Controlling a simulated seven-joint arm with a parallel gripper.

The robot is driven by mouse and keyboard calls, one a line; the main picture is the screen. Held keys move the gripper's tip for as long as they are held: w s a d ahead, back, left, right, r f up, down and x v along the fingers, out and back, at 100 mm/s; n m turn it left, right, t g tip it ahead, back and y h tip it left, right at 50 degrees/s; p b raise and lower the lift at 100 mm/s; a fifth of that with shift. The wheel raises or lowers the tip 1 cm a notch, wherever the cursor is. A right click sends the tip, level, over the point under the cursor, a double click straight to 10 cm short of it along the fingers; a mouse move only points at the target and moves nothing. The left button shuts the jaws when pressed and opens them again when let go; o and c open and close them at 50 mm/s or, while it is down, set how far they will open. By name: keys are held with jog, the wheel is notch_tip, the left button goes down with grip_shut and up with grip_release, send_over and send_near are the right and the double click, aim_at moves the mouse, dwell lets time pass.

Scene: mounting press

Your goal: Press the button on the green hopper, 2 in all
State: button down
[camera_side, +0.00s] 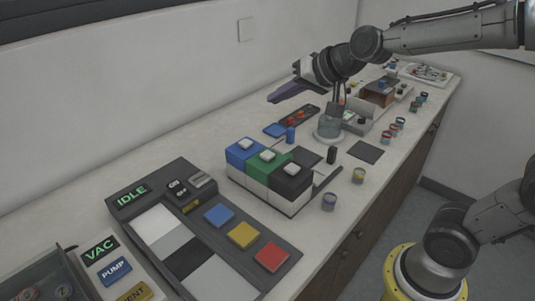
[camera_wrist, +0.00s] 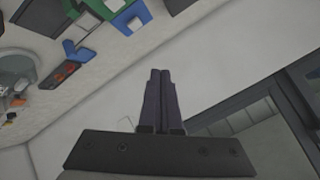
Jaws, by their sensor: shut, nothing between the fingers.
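The green hopper (camera_side: 263,168) stands between a blue hopper (camera_side: 240,155) and a black hopper (camera_side: 290,184) on the counter, with a white button (camera_side: 267,155) on its top. In the wrist view the green hopper (camera_wrist: 94,10) shows at the top edge, partly cut off, beside the blue hopper (camera_wrist: 131,19). My gripper (camera_side: 270,99) is shut and empty, raised in the air above and behind the hoppers on the wall side, apart from the button. Its dark fingers lie together in the wrist view (camera_wrist: 160,72).
A control panel (camera_side: 182,172) reading IDLE, with blue, yellow and red buttons, lies at front left. Small jars (camera_side: 329,201) stand along the counter's right edge. A dark tray with red pieces (camera_side: 299,116) and a glass vessel (camera_side: 328,128) are behind the hoppers.

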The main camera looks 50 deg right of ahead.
send_over(271, 156)
notch_tip(271, 156, down, 5)
jog(key=shift+f+m+g, duration=0.1)
jog(key=shift+m+g, duration=0.2)
jog(key=shift+g, duration=0.2)
jog(key=shift+f, duration=4.35)
jog(key=shift+a+f, duration=0.1)
jog(key=shift+f, duration=0.1)
jog(key=shift+f, duration=0.25)
jog(key=shift+f, duration=0.5)
jog(key=shift+r, duration=0.9)
